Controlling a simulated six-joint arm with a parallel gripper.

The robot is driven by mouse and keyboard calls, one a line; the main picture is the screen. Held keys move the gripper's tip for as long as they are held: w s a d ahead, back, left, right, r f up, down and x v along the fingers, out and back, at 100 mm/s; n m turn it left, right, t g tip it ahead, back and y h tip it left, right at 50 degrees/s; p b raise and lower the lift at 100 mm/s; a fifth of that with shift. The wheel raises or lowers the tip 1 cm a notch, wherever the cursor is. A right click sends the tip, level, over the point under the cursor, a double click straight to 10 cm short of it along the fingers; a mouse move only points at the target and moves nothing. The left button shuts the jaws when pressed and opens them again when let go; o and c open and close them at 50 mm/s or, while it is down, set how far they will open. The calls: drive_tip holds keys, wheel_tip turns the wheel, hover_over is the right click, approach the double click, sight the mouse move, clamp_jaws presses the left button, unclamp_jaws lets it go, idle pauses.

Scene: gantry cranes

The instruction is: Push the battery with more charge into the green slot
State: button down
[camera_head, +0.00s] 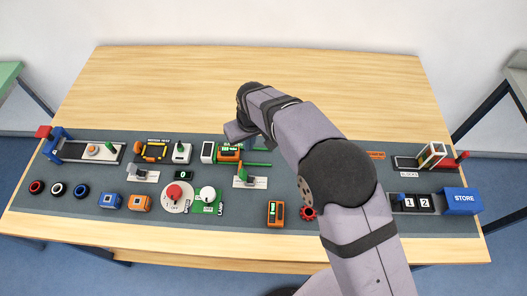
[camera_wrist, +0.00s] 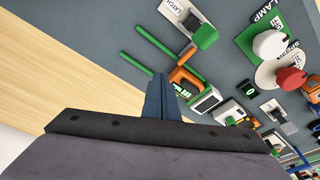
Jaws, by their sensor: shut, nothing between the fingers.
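An orange battery (camera_head: 229,152) with a green charge display lies at the left end of the green slot's rails (camera_head: 257,164), beside a white-edged dark box (camera_head: 207,151). The same battery (camera_wrist: 184,80) and rails (camera_wrist: 155,43) show in the wrist view. A second orange battery (camera_head: 275,213) with a green display lies near the mat's front edge. Its exact charge is too small to read. My gripper (camera_wrist: 160,77) is shut and empty, its blue fingertips close beside the first battery at its rail side. Whether they touch it I cannot tell.
A latch with a green knob (camera_head: 242,176) stands in front of the rails. A red dial (camera_head: 174,192) and a white lamp knob (camera_head: 207,194) are front left of it. A red wheel (camera_head: 308,212) is right of the second battery. The bare wood at the back is clear.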

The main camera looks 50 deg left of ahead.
drive_tip(key=shift+r+p, duration=0.9)
drive_tip(key=shift+r, duration=0.8)
drive_tip(key=w+d+r+m, duration=0.4)
drive_tip(key=w+d, duration=0.8)
drive_tip(key=d, duration=0.1)
drive_tip(key=w+d+r+m+h, duration=0.1)
drive_tip(key=w+d+m, duration=0.1)
drive_tip(key=d, duration=0.6)
drive_tip(key=w+d+r+m, duration=0.1)
drive_tip(key=w+d, duration=0.1)
drive_tip(key=d, duration=0.7)
drive_tip(key=s+d+m, duration=0.4)
drive_tip(key=s+d, duration=0.2)
drive_tip(key=d, duration=0.6)
drive_tip(key=s+d+m+h, duration=0.1)
drive_tip(key=s+d+m, duration=0.3)
drive_tip(key=d, duration=0.9)
drive_tip(key=shift+s+g, duration=0.3)
drive_tip(key=shift+s, duration=0.8)
